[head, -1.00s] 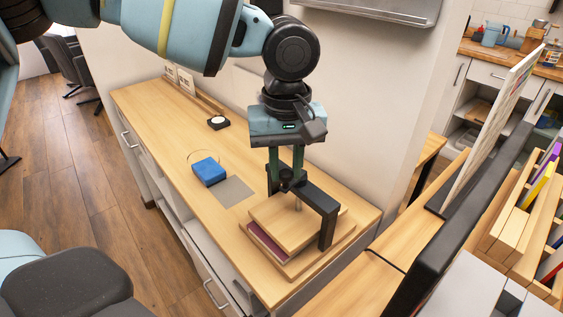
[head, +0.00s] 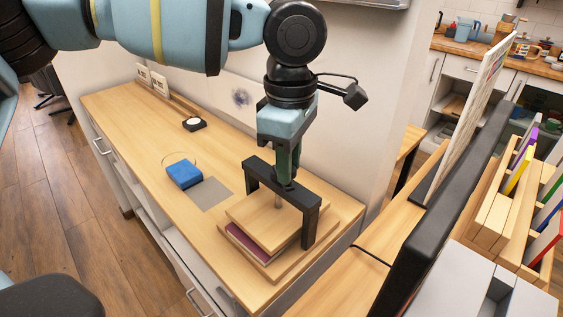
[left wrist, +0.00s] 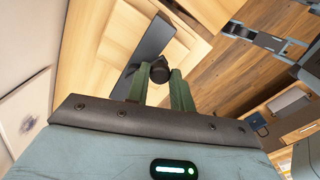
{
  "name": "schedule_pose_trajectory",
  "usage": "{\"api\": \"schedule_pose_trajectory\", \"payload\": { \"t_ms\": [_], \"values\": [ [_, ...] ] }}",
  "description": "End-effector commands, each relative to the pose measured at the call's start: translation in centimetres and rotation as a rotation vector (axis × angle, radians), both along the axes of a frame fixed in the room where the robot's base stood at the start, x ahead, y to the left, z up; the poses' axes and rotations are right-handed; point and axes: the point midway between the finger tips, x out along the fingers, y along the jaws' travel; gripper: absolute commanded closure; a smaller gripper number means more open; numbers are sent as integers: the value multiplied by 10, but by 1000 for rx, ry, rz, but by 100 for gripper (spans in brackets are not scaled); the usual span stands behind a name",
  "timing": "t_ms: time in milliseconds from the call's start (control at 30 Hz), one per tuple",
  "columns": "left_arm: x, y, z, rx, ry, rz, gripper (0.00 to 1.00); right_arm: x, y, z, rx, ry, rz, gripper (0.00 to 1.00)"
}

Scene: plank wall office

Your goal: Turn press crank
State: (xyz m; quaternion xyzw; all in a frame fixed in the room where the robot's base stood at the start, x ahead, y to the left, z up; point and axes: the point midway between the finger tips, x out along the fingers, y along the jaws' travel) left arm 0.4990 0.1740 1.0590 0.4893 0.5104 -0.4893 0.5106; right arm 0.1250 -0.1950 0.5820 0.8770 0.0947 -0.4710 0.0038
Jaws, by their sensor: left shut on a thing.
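The press stands at the near end of the wooden counter, with a black frame (head: 311,222) over stacked wooden boards (head: 262,222) and a purplish layer between them. A thin metal screw runs down from the frame to the top board. My left gripper (head: 286,176) points down over the frame's crossbar and is shut on the crank's dark knob. In the left wrist view the round black knob (left wrist: 159,72) sits between the green fingers. The rest of the crank is mostly hidden by the gripper. What looks like my right gripper shows small at the upper right there; its jaws are unclear.
A blue block (head: 184,174) and a grey sheet (head: 211,193) lie left of the press. The wall is close behind. A black-edged panel (head: 440,205) and a wooden rack are at the right.

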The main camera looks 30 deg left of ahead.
Motion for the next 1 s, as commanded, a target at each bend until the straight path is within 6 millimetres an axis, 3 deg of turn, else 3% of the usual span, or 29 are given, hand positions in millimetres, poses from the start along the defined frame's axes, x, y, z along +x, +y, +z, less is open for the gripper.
{"api": "schedule_pose_trajectory", "payload": {
  "t_ms": [400, 1000],
  "values": [
    [10, -7, 0, -2, 0, 255, 100, 2, 0, 0, 0, -4, 1, 64],
    [13, -8, 0, -1, -1, 318, 100, 0, 0, 0, -1, 0, 2, 64]
  ]
}}
